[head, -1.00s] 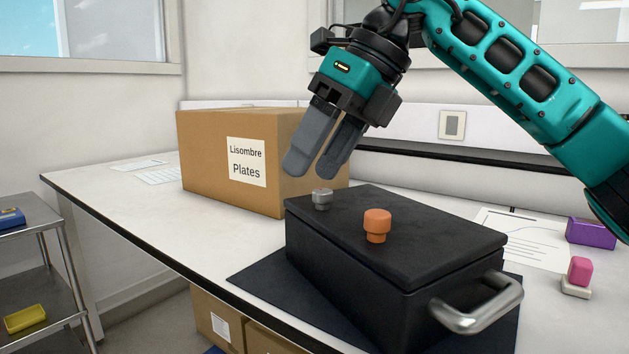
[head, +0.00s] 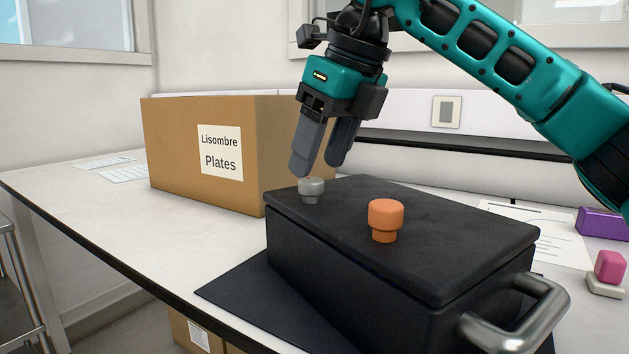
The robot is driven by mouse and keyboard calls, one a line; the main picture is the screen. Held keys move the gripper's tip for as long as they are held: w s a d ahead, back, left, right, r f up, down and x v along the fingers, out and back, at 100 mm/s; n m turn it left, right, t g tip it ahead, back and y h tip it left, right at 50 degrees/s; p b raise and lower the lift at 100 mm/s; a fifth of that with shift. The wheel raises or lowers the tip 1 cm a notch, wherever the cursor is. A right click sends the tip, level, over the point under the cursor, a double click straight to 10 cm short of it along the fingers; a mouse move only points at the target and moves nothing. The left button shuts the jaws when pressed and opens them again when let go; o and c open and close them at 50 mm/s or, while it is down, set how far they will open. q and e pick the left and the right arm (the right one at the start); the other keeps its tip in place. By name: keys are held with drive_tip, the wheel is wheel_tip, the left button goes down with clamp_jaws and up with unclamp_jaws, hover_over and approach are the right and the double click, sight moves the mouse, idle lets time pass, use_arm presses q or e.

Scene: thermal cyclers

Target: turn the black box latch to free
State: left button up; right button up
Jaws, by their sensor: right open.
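The black box (head: 390,275) sits on a dark mat on the bench, its lid shut. On the lid stand a small grey knob (head: 311,188) near the far left corner and a larger orange knob (head: 385,219) nearer the middle. I cannot tell which knob is the latch. A metal handle (head: 525,318) is on the box's right end. My right gripper (head: 318,168) points down, open and empty, just above and behind the grey knob, with no clear contact. My left gripper is not in view.
A cardboard box (head: 200,160) labelled Lisombre Plates stands behind and left of the black box. A purple box (head: 603,223), a pink object (head: 610,266) and a paper sheet (head: 545,240) lie at the right.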

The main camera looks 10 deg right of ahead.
sight(311, 179)
drive_tip(key=shift+x, duration=1.55)
drive_tip(key=shift+r, duration=0.1)
drive_tip(key=c, duration=1)
